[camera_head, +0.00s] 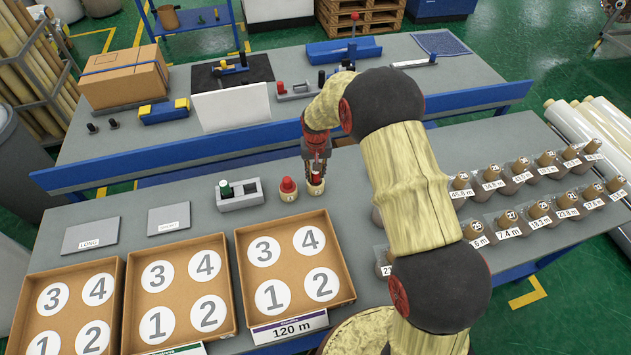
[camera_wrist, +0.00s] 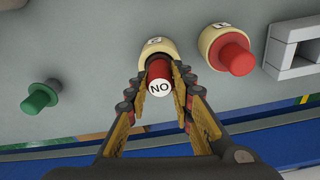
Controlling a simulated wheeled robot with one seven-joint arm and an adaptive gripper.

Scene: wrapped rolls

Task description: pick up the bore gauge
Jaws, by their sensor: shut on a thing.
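The likely bore gauge (camera_wrist: 158,78) is a red cylinder with a white end face marked "NO". It stands in a cream ring (camera_wrist: 157,47) in the wrist view, and I cannot tell whether it is lifted from it. My gripper (camera_wrist: 165,82) is shut around it, one finger on each side. In the head view my gripper (camera_head: 316,165) points down over the gauge (camera_head: 316,179), partly covering it. A second red gauge (camera_head: 288,186) stands close on the left in its own cream ring.
A grey holder (camera_head: 240,195) with a green-topped piece is further left. A green knob (camera_wrist: 40,98) shows in the wrist view. Numbered trays (camera_head: 244,270) lie in front. Several labelled rolls (camera_head: 505,224) stand at right. A blue rail (camera_head: 170,157) runs behind.

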